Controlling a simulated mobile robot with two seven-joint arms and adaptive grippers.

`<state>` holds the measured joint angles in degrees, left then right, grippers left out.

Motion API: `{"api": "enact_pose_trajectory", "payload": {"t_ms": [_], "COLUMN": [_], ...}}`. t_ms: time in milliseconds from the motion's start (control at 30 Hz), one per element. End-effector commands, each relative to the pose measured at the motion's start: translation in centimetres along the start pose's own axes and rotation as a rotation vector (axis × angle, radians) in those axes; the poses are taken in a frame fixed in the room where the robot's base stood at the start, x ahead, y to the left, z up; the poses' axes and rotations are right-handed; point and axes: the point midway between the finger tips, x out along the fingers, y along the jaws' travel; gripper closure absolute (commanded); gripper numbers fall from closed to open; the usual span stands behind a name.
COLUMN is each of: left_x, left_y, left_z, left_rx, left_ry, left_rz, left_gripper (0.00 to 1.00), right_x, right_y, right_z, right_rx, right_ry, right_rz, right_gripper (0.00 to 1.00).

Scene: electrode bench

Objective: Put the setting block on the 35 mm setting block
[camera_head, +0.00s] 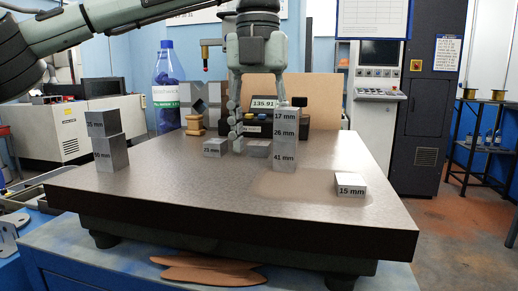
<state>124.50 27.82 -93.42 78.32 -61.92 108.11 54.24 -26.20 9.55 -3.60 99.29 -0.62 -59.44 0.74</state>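Grey setting blocks stand on the granite plate (200,195). At the left, a smaller block (104,122), its label probably 35 mm, sits on a larger block (111,153). Near the middle, the 17 mm (294,115), 26 mm (294,132) and 41 mm (285,157) blocks form a stack. A low block (215,147), perhaps 23 mm, and another low block (258,149) lie left of it. The 15 mm block (351,189) lies alone at the right. My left gripper (260,135) points down, fingers spread, above the second low block; its right finger is partly hidden behind the stack. My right gripper is out of view.
A digital display (264,103) reading 135.91, a wooden piece (194,123) and grey V-blocks (205,98) stand at the back of the plate. A blue bottle (168,90) stands behind. The plate's front and left-middle areas are clear.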

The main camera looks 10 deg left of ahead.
Motion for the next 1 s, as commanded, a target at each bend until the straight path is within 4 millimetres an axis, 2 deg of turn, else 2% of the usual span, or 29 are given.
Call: {"api": "enact_pose_trajectory", "payload": {"t_ms": [33, 333, 733, 867, 967, 1000], "left_x": [0.0, 0.0, -0.7, -2.2, -4.1, -4.7], "left_y": [0.0, 0.0, 0.0, -0.1, -0.1, 0.6], "left_z": [0.0, 0.0, 0.0, 0.0, 0.0, -0.3], "left_rx": [0.000, 0.000, 0.000, 0.001, -0.001, -0.002], "left_ry": [0.000, 0.000, -0.001, -0.002, -0.002, -0.003], "left_rz": [0.000, 0.000, 0.000, -0.001, -0.001, -0.002], "left_gripper": [0.64, 1.00, 1.00, 1.00, 1.00, 1.00], "right_x": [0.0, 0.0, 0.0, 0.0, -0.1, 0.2], "right_y": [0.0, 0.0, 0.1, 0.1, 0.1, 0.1], "right_z": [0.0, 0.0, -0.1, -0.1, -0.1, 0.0], "right_rx": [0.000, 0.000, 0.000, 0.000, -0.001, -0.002], "right_ry": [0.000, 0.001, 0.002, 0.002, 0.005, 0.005], "right_rz": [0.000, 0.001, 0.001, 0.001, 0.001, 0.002], "right_gripper": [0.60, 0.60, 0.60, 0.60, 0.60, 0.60]}}
